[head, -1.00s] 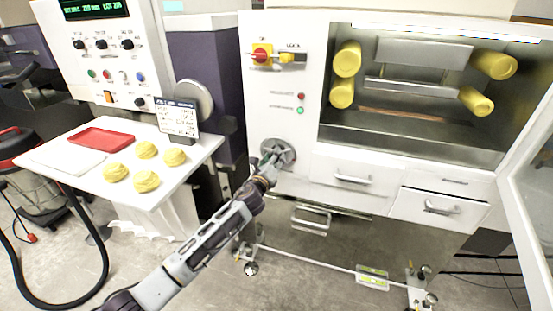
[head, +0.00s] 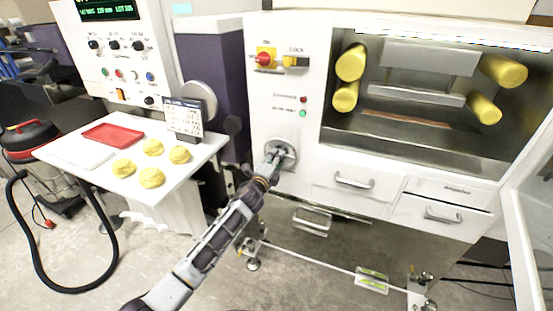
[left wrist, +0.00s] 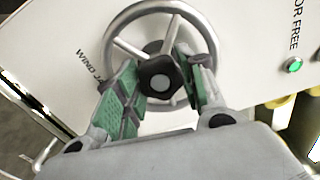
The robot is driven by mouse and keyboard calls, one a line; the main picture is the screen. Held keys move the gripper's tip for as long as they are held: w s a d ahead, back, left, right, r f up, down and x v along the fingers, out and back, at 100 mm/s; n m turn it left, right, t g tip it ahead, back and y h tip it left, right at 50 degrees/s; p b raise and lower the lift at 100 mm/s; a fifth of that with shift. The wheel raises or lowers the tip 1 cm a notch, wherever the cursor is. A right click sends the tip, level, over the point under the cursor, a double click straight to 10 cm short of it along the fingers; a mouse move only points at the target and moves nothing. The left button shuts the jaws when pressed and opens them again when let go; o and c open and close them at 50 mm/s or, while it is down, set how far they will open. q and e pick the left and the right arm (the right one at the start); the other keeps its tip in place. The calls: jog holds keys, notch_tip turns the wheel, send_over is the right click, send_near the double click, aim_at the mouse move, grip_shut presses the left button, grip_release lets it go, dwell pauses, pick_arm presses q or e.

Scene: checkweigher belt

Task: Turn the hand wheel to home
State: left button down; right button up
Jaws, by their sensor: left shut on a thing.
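The hand wheel (head: 285,149) is a grey spoked wheel on the white front panel of the machine, below the red and green indicators. In the left wrist view its round rim (left wrist: 153,6) and spokes fill the top middle. A dark knob with a pale centre (left wrist: 158,78) stands at the wheel's middle. My left gripper (head: 271,163) is at the wheel. In the left wrist view its green-padded fingers (left wrist: 158,90) are shut on the knob, one on each side. The gripper hides the lower part of the wheel. My right gripper is not in view.
A red-yellow switch (head: 265,58) and a LOCK latch (head: 296,61) sit above the wheel. Drawers with handles (head: 354,181) are to its right. A white table (head: 196,161) with yellow dough-like pieces (head: 152,177) and a red tray (head: 113,134) stands left. An open glass door is far right.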

pick_arm(q)
jog(key=shift+f+n+p, duration=0.15)
jog(key=shift+n+p, duration=2.1)
jog(key=shift+n, duration=3.55)
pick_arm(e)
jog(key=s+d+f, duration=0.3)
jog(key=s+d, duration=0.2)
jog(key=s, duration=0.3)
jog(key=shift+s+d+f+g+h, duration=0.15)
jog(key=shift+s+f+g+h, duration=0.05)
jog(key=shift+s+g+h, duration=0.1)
pick_arm(q)
jog(key=c, duration=0.9)
grip_release()
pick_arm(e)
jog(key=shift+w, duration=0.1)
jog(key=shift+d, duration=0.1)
pick_arm(q)
jog(key=shift+s, duration=0.15)
